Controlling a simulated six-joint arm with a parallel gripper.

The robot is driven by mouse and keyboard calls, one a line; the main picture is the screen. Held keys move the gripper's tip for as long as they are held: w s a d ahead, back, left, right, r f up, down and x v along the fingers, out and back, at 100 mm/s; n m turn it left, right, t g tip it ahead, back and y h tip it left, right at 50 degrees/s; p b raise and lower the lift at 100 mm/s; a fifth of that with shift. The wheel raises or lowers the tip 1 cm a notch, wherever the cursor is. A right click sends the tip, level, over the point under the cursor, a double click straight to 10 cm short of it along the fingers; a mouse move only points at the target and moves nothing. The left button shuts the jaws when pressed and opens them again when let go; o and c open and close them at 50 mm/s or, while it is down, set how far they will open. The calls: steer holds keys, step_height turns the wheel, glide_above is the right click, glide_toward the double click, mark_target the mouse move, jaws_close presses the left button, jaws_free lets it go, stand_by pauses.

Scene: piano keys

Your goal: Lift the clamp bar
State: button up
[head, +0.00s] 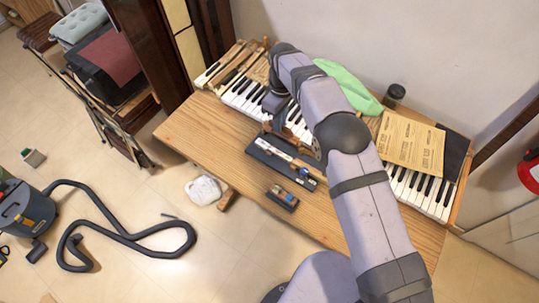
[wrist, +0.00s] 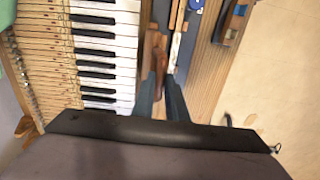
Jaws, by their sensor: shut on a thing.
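The clamp bar seems to be the brown wooden bar (wrist: 158,62) in the wrist view, lying lengthwise beside the white key fronts. My gripper (wrist: 161,98) has its two grey-blue fingers on either side of the bar's near end and is shut on it. In the head view my gripper (head: 278,124) is at the front edge of the keyboard (head: 241,95), behind the dark tray (head: 262,154). My arm hides much of the bar there. I cannot tell whether the bar is clear of its support.
The dark tray holds a pale key-like strip (head: 275,150) and small parts. A small block with blue parts (head: 282,197) lies nearer the front edge of the wooden table (head: 205,135). A green cloth (head: 347,88), a dark jar (head: 394,95) and paper sheets (head: 411,142) lie across the keyboard's back and right.

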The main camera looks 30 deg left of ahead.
steer(key=shift+w+r, duration=0.1)
steer(key=shift+w, duration=1.3)
steer(key=o, duration=0.7)
steer(key=shift+r+p, duration=0.1)
steer(key=shift+p, duration=0.2)
steer(key=shift+r+p, duration=2.35)
steer(key=shift+r, duration=0.6)
